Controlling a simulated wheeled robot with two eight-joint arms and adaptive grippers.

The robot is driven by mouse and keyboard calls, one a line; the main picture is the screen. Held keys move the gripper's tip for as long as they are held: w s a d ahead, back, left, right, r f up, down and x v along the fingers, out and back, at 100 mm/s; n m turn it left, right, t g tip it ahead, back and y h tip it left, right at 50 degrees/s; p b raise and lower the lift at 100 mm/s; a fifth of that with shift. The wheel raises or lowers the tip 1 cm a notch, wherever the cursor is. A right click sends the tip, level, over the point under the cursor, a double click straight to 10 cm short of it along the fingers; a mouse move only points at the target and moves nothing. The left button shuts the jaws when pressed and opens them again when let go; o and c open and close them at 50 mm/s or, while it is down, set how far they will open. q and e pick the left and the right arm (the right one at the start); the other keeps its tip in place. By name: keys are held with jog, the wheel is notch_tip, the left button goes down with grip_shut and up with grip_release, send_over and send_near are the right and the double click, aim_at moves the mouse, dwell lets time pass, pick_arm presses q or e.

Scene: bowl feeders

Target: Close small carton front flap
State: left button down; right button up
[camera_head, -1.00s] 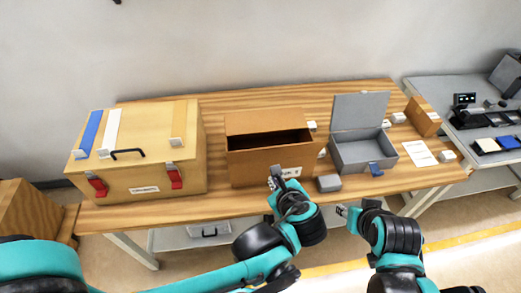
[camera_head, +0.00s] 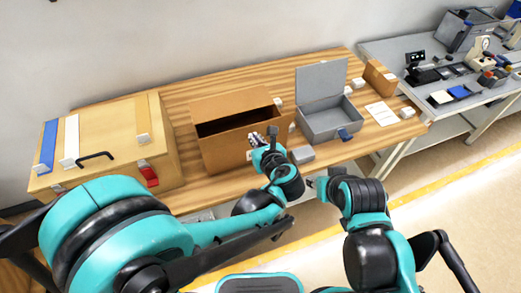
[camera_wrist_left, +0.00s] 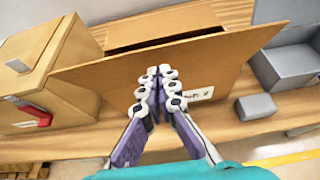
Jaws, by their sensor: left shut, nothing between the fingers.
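The small brown carton (camera_head: 232,155) stands on the wooden table with a dark opening still showing at its top. In the left wrist view its front flap (camera_wrist_left: 217,62) is a wide, slanted cardboard panel in front of a narrow dark gap. My left gripper (camera_head: 257,138) is at the carton's upper front, right of its middle. In the left wrist view the left gripper (camera_wrist_left: 158,72) is shut and empty, its fingertips against or just before the flap; contact is unclear. My right gripper (camera_head: 312,183) is low, right of the carton, too small to read.
A large tan box (camera_head: 110,140) with a black handle stands left of the carton. A grey open-lidded box (camera_head: 325,122) and a small grey block (camera_head: 302,154) are on the right. A white sheet (camera_head: 382,113) lies farther right.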

aim_at(249, 127)
pick_arm(q)
jog(key=shift+w+a+r, duration=0.3)
jog(key=shift+w+r, duration=0.05)
jog(key=shift+w, duration=0.6)
jog(key=shift+r, duration=0.1)
jog(key=shift+w+a+r+p, duration=0.1)
jog(key=shift+w+r+p, duration=0.15)
jog(key=shift+p, duration=0.1)
jog(key=shift+w+a+g, duration=0.1)
jog(key=shift+g, duration=0.2)
